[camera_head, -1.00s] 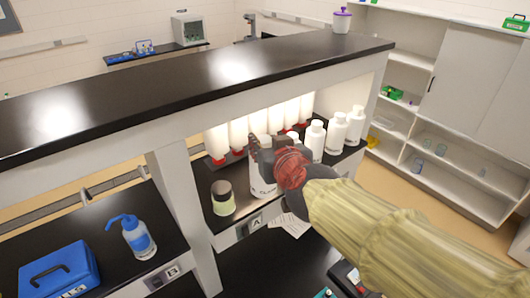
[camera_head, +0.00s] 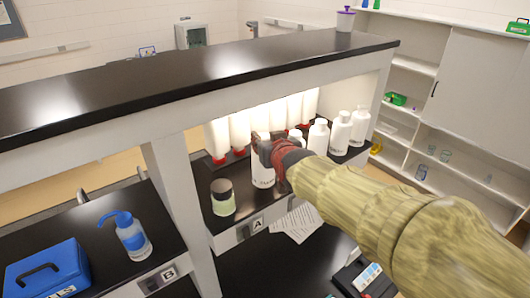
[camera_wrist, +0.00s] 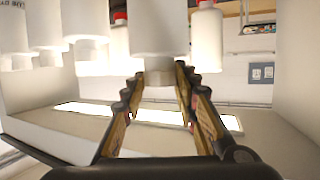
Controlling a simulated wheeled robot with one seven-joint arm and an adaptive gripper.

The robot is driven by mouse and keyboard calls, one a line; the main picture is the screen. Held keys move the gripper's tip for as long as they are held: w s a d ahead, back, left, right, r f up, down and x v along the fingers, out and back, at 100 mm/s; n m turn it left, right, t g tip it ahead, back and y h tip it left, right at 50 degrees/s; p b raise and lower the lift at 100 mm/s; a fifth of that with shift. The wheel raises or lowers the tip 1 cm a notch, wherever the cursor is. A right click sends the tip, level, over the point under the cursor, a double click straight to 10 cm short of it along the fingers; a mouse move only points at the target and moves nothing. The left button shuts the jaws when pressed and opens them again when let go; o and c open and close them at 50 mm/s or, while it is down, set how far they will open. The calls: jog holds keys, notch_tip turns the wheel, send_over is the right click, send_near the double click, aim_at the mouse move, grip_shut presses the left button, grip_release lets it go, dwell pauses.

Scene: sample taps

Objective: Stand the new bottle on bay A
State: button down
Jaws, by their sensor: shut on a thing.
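The white bottle (camera_head: 262,175) is upright in bay A, with dark lettering on its front. Bay A is the dark shelf (camera_head: 245,213) above the A sign (camera_head: 257,224). My gripper (camera_head: 262,148) is shut on the bottle's neck, coming in from the right. In the wrist view, the picture is upside down and the fingers (camera_wrist: 160,95) lie on both sides of the neck of the bottle (camera_wrist: 160,28). I cannot tell whether the bottle's base touches the shelf.
White bottles (camera_head: 318,137) stand to the right, and white containers with red taps (camera_head: 217,140) line the back. The upper black shelf (camera_head: 200,75) overhangs the bay. Bay B holds a wash bottle (camera_head: 131,238) and blue box (camera_head: 47,272).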

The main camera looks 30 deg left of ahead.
jog(key=shift+w+a+f+p, duration=0.1)
jog(key=shift+f+p, duration=0.05)
jog(key=shift+f, duration=0.7)
jog(key=shift+w+a+f+p, duration=0.1)
jog(key=shift+f+p, duration=0.05)
jog(key=shift+f, duration=0.65)
jog(key=shift+d, duration=0.1)
jog(key=shift+s, duration=0.1)
jog(key=shift+f, duration=0.1)
jog(key=c, duration=1.4)
grip_release()
jog(key=shift+f, duration=0.15)
